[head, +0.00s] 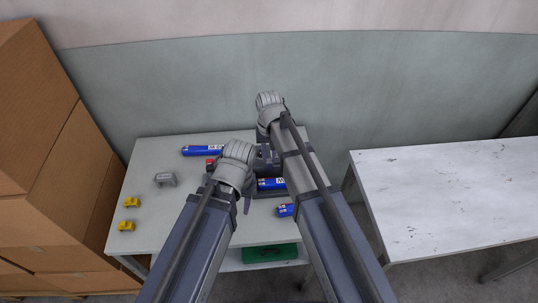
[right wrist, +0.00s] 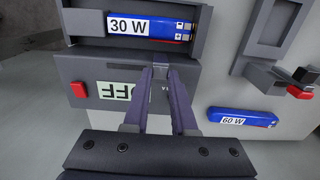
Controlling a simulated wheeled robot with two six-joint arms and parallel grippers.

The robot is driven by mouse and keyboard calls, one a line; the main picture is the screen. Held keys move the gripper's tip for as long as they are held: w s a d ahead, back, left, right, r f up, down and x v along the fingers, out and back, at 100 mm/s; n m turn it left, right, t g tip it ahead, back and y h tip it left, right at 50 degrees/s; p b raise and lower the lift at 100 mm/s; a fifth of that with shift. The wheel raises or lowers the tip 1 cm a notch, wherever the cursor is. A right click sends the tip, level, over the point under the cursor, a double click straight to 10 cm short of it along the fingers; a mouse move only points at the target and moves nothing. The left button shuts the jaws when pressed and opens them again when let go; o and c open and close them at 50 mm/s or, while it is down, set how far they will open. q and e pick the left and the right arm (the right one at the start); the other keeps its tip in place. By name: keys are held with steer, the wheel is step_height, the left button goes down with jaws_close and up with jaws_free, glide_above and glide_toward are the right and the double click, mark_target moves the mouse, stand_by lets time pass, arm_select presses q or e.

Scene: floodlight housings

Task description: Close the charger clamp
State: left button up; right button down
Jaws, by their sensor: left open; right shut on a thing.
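The dark grey charger (right wrist: 90,70) fills the upper left of the right wrist view. A blue battery marked 30 W (right wrist: 150,27) lies in its bay. Its front has a red button (right wrist: 79,90) and an OFF panel (right wrist: 115,91), upside down. My right gripper (right wrist: 162,72) is shut on a small grey part at the charger's front, probably the clamp handle; its fingers hide most of it. In the head view, my left gripper (head: 238,160) is over the table, left of and below my right gripper (head: 270,105). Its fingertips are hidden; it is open.
A blue battery marked 60 W (right wrist: 242,117) lies beside the charger. A dark frame (right wrist: 272,28) stands at the upper right there. On the table (head: 150,225) are another blue battery (head: 203,150), a grey bracket (head: 165,179) and yellow pieces (head: 131,202). Cardboard boxes (head: 50,150) stand left.

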mark_target(270, 163)
steer(key=shift+s+t, duration=0.6)
steer(key=shift+s, duration=0.1)
steer(key=shift+s+d+f+t+b, duration=0.15)
steer(key=shift+s+t+b, duration=0.4)
steer(key=shift+s+t, duration=0.4)
steer(key=shift+s+f, duration=0.1)
steer(key=shift+s, duration=0.05)
arm_select(q)
steer(key=shift+f+b, duration=0.9)
steer(key=shift+f, duration=0.55)
arm_select(e)
steer(key=shift+s+f, duration=0.45)
steer(key=shift+s, duration=0.3)
steer(key=shift+s+f, duration=0.4)
steer(key=shift+s, duration=0.3)
arm_select(q)
steer(key=shift+f+b, duration=1.35)
arm_select(e)
steer(key=c, duration=1.6)
jaws_free()
steer(key=shift+s+f, duration=1.1)
steer(key=shift+f, duration=0.2)
arm_select(q)
steer(key=shift+r, duration=0.15)
arm_select(e)
steer(key=c, duration=1.4)
jaws_free()
steer(key=shift+r, duration=0.1)
steer(key=o, duration=0.7)
steer(key=shift+w, duration=0.15)
